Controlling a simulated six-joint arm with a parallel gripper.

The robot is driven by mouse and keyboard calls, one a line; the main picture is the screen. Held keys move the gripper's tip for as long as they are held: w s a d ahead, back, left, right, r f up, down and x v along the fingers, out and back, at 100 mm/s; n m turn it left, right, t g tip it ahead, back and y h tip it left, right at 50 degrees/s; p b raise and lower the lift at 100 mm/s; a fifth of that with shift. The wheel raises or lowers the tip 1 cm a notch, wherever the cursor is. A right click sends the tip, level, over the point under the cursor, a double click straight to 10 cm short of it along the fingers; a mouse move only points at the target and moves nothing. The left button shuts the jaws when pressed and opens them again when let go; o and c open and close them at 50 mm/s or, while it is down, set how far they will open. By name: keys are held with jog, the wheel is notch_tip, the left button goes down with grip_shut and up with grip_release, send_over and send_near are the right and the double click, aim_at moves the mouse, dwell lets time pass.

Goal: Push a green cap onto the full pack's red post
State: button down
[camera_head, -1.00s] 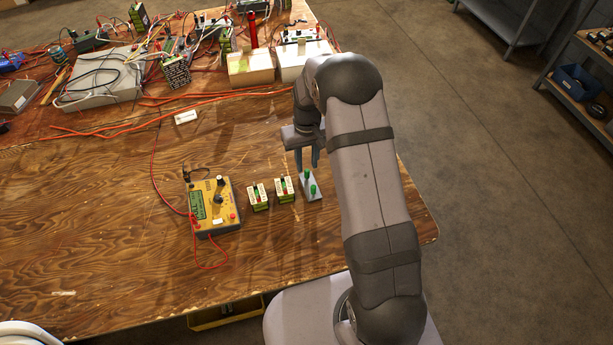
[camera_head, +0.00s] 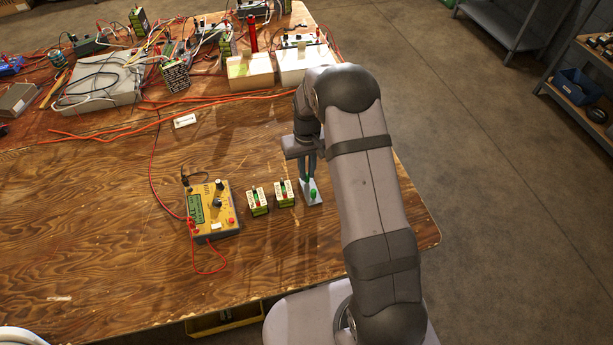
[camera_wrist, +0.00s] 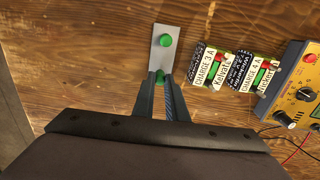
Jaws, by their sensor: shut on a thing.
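My gripper (camera_head: 309,178) points down over the grey cap plate (camera_head: 308,197), and its fingers are shut on the rear green cap (camera_wrist: 159,77), still at the plate. A second green cap (camera_head: 313,194) stands on the plate's near end, free of the fingers; it also shows in the wrist view (camera_wrist: 165,41). Two small green battery packs stand to the left in the head view: one nearer the plate (camera_head: 284,195) and one farther left (camera_head: 258,203). Each has a white label and a red post on top. I cannot tell which pack is full.
A yellow charger box (camera_head: 212,208) with a dial, screen and red leads stands left of the packs. Cables, a grey box (camera_head: 98,80) and open bins (camera_head: 250,72) crowd the table's back. The wooden table (camera_head: 100,220) is clear at front left.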

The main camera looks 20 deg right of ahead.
aim_at(307, 174)
jog(key=shift+r, duration=0.1)
jog(key=shift+r+p, duration=1.35)
jog(key=shift+r, duration=0.3)
jog(key=shift+r, duration=0.1)
jog(key=shift+r+p, duration=0.5)
notch_tip(307, 174, up, 8)
jog(key=p, duration=0.6)
jog(key=s+a+f, duration=0.1)
jog(key=s+a, duration=0.4)
jog(key=a, duration=0.3)
jog(key=shift+s, duration=0.15)
jog(key=shift+f, duration=0.35)
jog(key=shift+f+b, duration=2.35)
jog(key=shift+f, duration=0.9)
